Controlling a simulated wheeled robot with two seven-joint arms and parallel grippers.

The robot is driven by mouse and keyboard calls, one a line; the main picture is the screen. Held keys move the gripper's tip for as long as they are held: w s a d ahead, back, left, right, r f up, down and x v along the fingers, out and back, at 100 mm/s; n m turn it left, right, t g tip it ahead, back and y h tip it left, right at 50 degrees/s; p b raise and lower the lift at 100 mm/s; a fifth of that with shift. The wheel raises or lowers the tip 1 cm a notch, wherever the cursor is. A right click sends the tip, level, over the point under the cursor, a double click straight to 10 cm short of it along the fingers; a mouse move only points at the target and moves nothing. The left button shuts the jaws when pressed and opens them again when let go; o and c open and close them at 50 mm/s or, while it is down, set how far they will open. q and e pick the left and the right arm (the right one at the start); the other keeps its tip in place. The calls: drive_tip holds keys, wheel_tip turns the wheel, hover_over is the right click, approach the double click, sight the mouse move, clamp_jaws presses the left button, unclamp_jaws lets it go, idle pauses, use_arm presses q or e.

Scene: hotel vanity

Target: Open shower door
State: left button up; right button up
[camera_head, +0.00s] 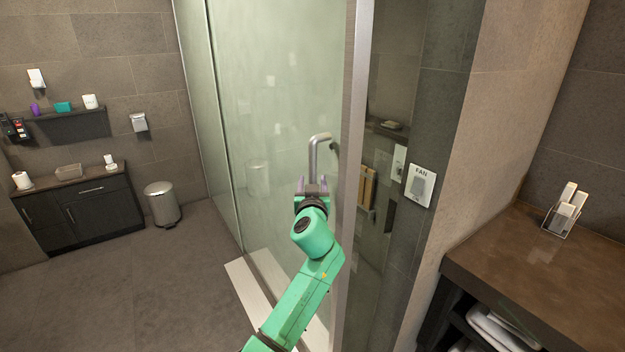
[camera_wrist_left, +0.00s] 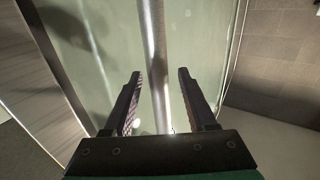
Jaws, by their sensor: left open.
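The glass shower door (camera_head: 285,100) stands in the middle of the head view, with a metal edge on its right. Its metal handle (camera_head: 316,150) is a bent bar near that edge. My left gripper (camera_head: 314,184) is at the lower part of the handle, with its fingers pointing up. In the left wrist view the gripper (camera_wrist_left: 160,78) is open, and the vertical handle bar (camera_wrist_left: 154,50) runs between its two fingers with gaps at both sides. Whether the door stands slightly ajar I cannot tell. My right gripper is not seen.
A light sill (camera_head: 262,290) runs along the shower's base. A wall with a fan switch (camera_head: 420,186) and a brown counter (camera_head: 540,262) are at the right. A dark cabinet (camera_head: 85,212) and a bin (camera_head: 162,204) stand left. The floor (camera_head: 150,290) between is clear.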

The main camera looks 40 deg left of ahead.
use_arm(q)
drive_tip(key=shift+d, duration=0.2)
clamp_jaws()
idle(1.2)
